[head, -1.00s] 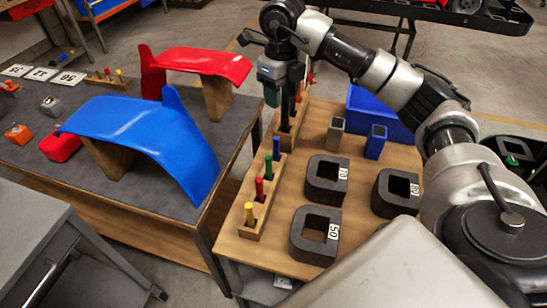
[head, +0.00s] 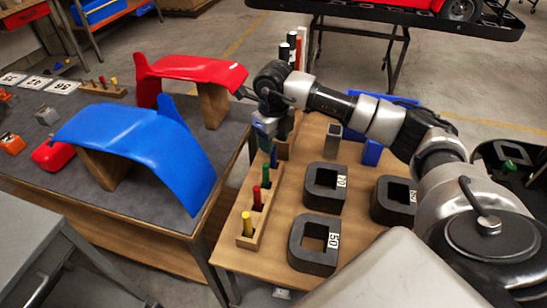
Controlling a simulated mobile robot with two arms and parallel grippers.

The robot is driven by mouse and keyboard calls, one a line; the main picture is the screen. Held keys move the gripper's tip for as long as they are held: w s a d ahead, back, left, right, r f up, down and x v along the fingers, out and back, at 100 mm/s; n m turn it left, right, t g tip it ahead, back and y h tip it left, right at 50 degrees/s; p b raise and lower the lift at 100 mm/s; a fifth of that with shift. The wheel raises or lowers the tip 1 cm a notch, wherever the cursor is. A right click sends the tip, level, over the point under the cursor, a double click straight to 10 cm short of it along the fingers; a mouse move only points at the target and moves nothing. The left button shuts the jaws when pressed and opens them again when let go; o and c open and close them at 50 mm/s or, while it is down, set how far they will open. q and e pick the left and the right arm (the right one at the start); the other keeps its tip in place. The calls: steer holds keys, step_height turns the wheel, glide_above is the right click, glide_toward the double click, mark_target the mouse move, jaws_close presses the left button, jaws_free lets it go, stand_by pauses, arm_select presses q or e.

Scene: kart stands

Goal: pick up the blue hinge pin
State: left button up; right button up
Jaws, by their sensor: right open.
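The blue hinge pin (head: 274,158) stands upright in a wooden rack (head: 262,222), at the far end of a row behind the green pin (head: 267,172), red pin (head: 257,197) and yellow pin (head: 247,223). My right gripper (head: 268,147) points down just above the blue pin and hides its upper part. The gripper is open; I cannot tell whether its fingers are around the pin or still above it. My left gripper is not in view.
Dark numbered blocks (head: 314,242) stand on the wooden table right of the rack. The table at left holds a blue fender (head: 140,132) and a red fender (head: 196,68) on wooden stands.

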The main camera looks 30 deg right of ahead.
steer(key=shift+f, duration=0.85)
steer(key=shift+c, duration=0.5)
jaws_close()
steer(key=shift+r, duration=0.2)
